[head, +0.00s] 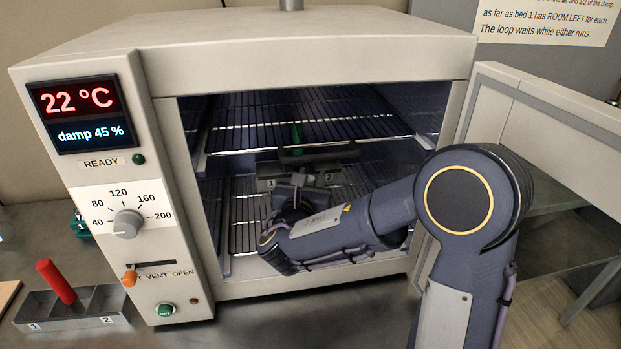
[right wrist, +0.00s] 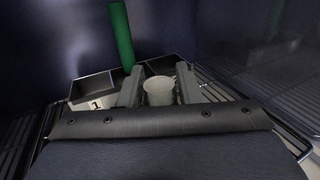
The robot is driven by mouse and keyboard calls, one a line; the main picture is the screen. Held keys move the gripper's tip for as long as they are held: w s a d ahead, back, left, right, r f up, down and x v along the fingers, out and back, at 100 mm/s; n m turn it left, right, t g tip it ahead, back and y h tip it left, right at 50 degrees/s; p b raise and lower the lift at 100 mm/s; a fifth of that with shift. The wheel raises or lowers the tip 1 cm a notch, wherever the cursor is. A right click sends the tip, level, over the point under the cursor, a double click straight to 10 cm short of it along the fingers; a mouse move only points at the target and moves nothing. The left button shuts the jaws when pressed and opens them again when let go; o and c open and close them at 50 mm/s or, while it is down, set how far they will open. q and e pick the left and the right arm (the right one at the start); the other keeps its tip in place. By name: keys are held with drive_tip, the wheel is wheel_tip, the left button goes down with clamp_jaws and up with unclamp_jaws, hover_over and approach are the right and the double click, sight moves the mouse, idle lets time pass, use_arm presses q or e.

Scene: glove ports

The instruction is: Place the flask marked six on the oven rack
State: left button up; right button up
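The oven (head: 300,45) stands open with wire racks inside. An upper rack (head: 300,125) and a lower rack (head: 245,225) show. My right gripper (head: 290,195) reaches into the oven, low over the lower rack. In the right wrist view a pale, round-mouthed vessel (right wrist: 158,91), apparently the flask, sits between the two fingers of the right gripper (right wrist: 160,75), which look closed on it. No mark six shows on it, and its base is hidden. My left gripper is not in view.
A grey two-part tray (head: 265,170) numbered 1 and 2 with a green rod (head: 297,135) stands behind the gripper inside the oven. A similar tray (head: 35,309) with a red rod stands on the bench. The open oven door (head: 545,105) is at right.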

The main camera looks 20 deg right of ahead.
drive_tip(key=o, duration=0.3)
drive_tip(key=shift+r, duration=0.15)
drive_tip(key=shift+s+a, duration=0.1)
drive_tip(key=shift+s, duration=0.05)
drive_tip(key=v, duration=1.1)
drive_tip(key=shift+s+a, duration=0.2)
drive_tip(key=shift+s, duration=0.05)
